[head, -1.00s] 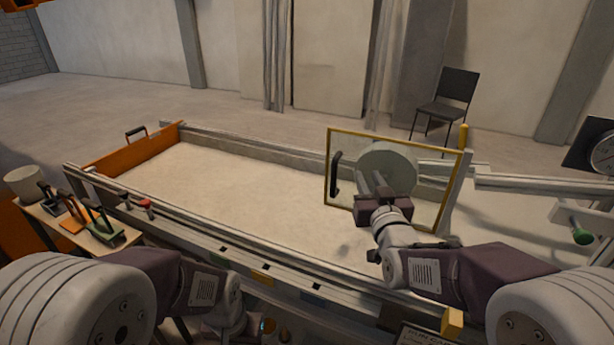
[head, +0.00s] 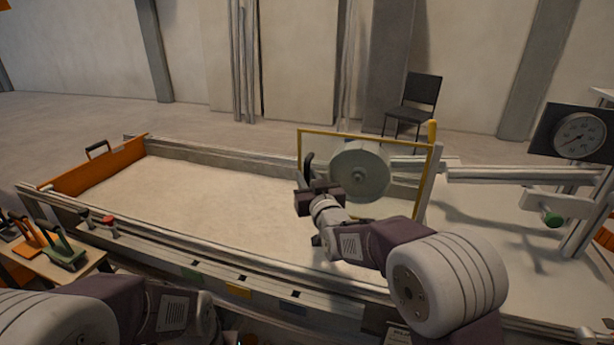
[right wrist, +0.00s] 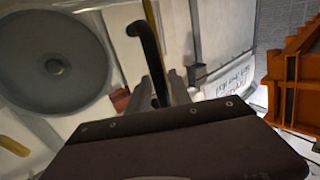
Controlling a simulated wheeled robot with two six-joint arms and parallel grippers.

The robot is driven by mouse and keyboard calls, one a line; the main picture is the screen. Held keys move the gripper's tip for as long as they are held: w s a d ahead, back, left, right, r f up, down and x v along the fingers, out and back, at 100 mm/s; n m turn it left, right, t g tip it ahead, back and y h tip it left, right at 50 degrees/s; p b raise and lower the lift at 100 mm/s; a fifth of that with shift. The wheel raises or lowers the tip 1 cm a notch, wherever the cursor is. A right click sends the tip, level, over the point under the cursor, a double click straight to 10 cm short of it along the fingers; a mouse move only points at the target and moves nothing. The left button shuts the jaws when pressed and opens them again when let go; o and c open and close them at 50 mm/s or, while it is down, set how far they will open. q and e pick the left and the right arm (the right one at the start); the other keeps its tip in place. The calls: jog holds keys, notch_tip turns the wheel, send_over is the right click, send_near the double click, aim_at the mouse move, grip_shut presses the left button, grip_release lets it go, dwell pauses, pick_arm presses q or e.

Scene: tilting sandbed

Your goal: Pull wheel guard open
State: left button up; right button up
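The wheel guard (head: 366,133) is a clear panel in a yellow frame, standing upright in front of the round grey wheel (head: 360,170). Its black handle (head: 307,165) is at the panel's left side. My right gripper (head: 305,184) is at this handle, and its body hides the handle's lower part. In the right wrist view the black handle (right wrist: 150,45) runs down between my two grey fingers, which stand apart with a slight gap visible beside it. The wheel also shows there (right wrist: 55,66). My left arm is at the bottom left of the head view; its gripper is out of sight.
The long sandbed (head: 210,195) stretches left with an orange end board (head: 95,165). Hand tools (head: 62,250) lie on a side table at left. A dial gauge (head: 577,136) and a green knob (head: 552,218) are at right. A chair (head: 415,105) stands behind.

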jog(key=shift+w, duration=0.15)
grip_shut()
dwell(1.4)
